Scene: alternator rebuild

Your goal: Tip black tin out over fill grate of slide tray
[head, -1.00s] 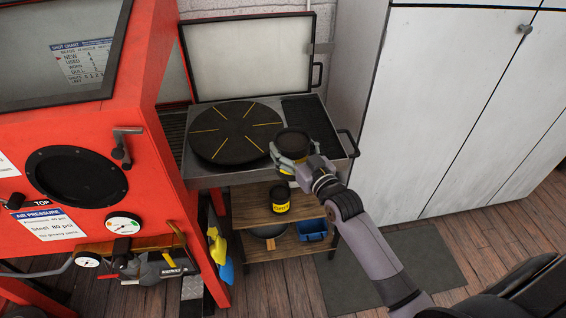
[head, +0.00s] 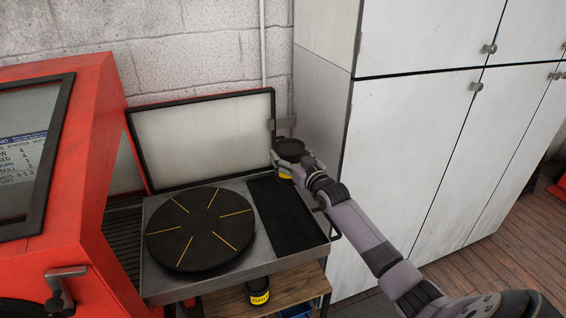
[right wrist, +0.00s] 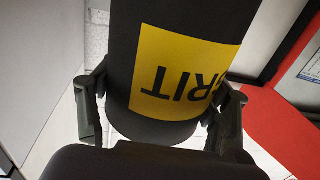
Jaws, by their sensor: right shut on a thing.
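My right gripper (head: 289,164) is shut on the black tin (head: 291,149), which has a yellow label. In the head view the tin looks about upright, its dark round top facing up. In the right wrist view the tin (right wrist: 180,60) sits between both fingers (right wrist: 158,115), its label lettering upside down in the picture. The tin is raised near the back right corner of the grey slide tray (head: 165,283). The fill grate (head: 284,214), a black mesh panel, lies in the tray's right part, uncovered, nearer than the tin. My left gripper is not in view.
A black round turntable (head: 200,228) with yellow lines fills the tray's left part. The raised door panel (head: 205,140) stands behind it. A white cabinet (head: 420,160) is close on the right. A second black tin (head: 258,291) stands on the wooden shelf below.

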